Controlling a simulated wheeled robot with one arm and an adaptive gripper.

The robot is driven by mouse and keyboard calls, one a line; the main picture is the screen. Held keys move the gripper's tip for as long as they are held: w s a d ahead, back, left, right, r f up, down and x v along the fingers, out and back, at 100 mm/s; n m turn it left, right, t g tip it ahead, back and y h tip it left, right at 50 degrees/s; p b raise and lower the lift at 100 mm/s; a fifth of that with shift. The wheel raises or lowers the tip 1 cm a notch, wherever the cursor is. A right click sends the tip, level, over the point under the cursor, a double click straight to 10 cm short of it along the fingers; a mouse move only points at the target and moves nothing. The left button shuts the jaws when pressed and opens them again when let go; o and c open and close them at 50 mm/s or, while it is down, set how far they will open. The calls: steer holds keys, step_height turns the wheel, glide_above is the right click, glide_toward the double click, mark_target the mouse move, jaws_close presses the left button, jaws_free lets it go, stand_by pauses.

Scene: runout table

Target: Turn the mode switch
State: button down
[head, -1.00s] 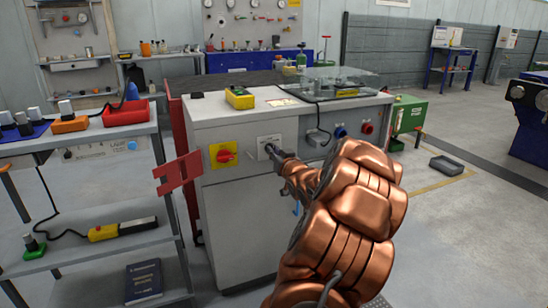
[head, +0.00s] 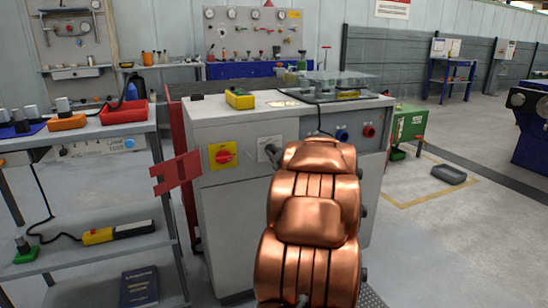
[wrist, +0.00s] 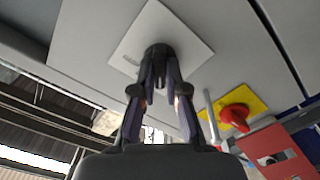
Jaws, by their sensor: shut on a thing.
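The mode switch is a dark round knob (wrist: 159,49) on a white square plate (wrist: 192,42) on the grey cabinet's front. In the head view the plate (head: 266,143) shows just left of my copper arm. My gripper (wrist: 160,76) is shut on the knob, one finger on each side, in the wrist view. In the head view only a dark tip of my gripper (head: 273,153) shows at the plate; my arm hides the rest. The knob's pointer direction cannot be made out.
A red rotary switch on a yellow plate (head: 222,155) sits left of the mode switch; it also shows in the wrist view (wrist: 235,117). A red bracket (head: 176,172) juts out at the cabinet's left edge. Blue (head: 342,134) and red (head: 369,131) fittings lie to the right.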

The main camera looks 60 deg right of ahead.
steer(key=shift+n, duration=0.4)
steer(key=c, duration=1.2)
jaws_free()
steer(key=v, duration=1.2)
steer(key=shift+r, duration=0.1)
